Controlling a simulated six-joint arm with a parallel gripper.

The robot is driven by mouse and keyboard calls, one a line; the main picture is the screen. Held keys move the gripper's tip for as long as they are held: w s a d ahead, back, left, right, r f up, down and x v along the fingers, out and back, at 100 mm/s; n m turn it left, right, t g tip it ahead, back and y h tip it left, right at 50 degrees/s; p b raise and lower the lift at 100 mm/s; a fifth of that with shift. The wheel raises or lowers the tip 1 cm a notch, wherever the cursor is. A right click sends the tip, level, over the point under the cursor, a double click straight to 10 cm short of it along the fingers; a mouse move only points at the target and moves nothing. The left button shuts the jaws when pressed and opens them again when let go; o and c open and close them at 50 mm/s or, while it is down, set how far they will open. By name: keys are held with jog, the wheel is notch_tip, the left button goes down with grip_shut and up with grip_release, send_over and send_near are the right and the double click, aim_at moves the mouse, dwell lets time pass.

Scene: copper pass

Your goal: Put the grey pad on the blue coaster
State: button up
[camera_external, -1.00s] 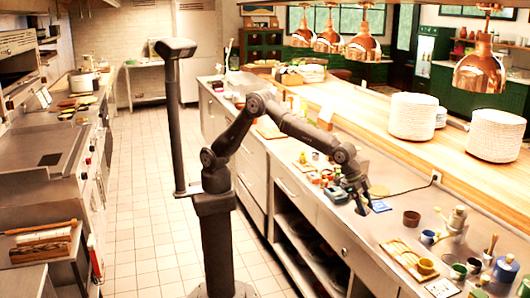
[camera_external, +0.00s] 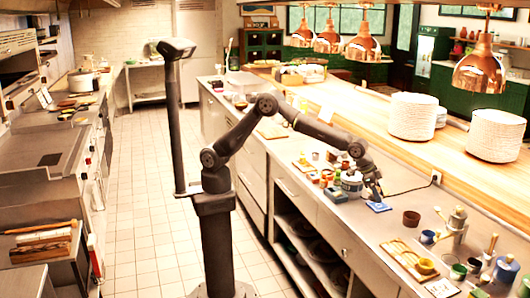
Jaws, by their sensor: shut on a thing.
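My gripper (camera_external: 375,192) is over the counter at the right, pointing down, just above and behind the blue coaster (camera_external: 379,207). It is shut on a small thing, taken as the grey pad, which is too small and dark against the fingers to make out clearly. The coaster is a flat blue square lying on the steel counter, with its top in view. I cannot tell the exact gap between the fingertips and the coaster.
A brown cup (camera_external: 411,219) stands right of the coaster. A wooden tray (camera_external: 402,255) with a yellow cup (camera_external: 426,266) lies nearer the front right. The raised wooden pass runs behind.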

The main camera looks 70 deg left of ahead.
jog(key=w+f, duration=0.2)
jog(key=w, duration=0.1)
jog(key=shift+a, duration=0.4)
jog(key=shift+f, duration=1.9)
jog(key=shift+f, duration=0.1)
jog(key=o, duration=1.2)
jog(key=shift+f, duration=0.1)
jog(key=shift+s+r, duration=0.1)
jog(key=shift+r, duration=0.3)
jog(key=v, duration=1.1)
jog(key=shift+s+a+r, duration=0.1)
jog(key=shift+a+r, duration=0.1)
